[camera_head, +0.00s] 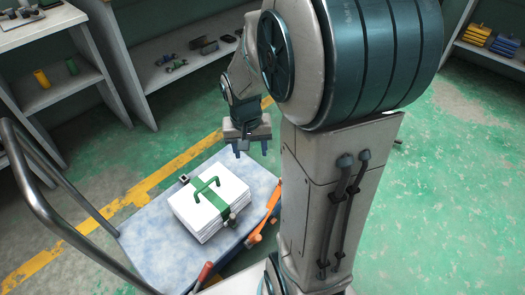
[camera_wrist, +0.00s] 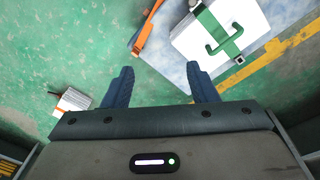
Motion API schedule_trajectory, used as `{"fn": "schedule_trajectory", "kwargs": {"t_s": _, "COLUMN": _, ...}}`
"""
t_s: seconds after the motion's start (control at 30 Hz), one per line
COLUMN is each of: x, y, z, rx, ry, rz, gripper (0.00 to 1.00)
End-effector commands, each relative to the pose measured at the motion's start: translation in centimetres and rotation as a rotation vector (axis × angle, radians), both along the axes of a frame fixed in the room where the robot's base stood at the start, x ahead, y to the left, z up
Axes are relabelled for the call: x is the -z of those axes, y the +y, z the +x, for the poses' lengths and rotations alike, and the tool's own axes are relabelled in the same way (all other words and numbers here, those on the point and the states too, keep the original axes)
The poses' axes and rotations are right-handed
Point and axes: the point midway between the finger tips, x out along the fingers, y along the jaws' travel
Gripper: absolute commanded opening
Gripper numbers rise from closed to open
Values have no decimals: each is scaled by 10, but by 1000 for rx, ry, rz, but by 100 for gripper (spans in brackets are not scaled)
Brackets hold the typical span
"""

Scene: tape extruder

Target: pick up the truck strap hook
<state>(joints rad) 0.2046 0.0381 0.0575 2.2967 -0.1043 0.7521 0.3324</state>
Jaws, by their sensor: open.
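A white stack (camera_head: 203,214) bound with a green strap lies on the pale blue platform cart (camera_head: 143,240). A green handle (camera_head: 207,186) stands on its top. A small dark fitting (camera_head: 184,179) is at the strap's far end. An orange strap (camera_head: 266,218) hangs over the cart's right edge. I cannot tell for certain which part is the truck strap hook. My gripper (camera_head: 252,149) is open and empty, pointing down, above and behind the stack. In the wrist view my gripper (camera_wrist: 160,72) shows spread fingers over green floor; the stack (camera_wrist: 262,22) and orange strap (camera_wrist: 148,30) lie beyond the fingertips.
The cart's metal push handle (camera_head: 55,215) rises at the left. A red-handled item (camera_head: 204,272) is at its near edge. Shelves (camera_head: 180,65) with small parts stand behind. A small white-and-orange item (camera_wrist: 70,102) shows at the wrist view's left. Green floor is clear at right.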

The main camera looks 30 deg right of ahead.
Motion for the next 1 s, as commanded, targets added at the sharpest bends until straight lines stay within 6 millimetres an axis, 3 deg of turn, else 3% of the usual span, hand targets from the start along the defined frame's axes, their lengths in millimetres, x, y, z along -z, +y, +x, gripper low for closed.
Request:
{"fn": "schedule_trajectory", "kwargs": {"t_s": 0.2, "x": 48, "y": -44, "z": 41, "rx": 206, "ry": 14, "rz": 1, "gripper": 53}}
{"fn": "schedule_trajectory", "kwargs": {"t_s": 0.5, "x": 130, "y": -104, "z": 77, "rx": 492, "ry": 19, "rz": 28, "gripper": 53}}
{"fn": "schedule_trajectory", "kwargs": {"t_s": 0.8, "x": 213, "y": -152, "z": 88, "rx": 743, "ry": 17, "rz": 73, "gripper": 53}}
{"fn": "schedule_trajectory", "kwargs": {"t_s": 1.0, "x": 239, "y": -165, "z": 89, "rx": 820, "ry": 13, "rz": 90, "gripper": 53}}
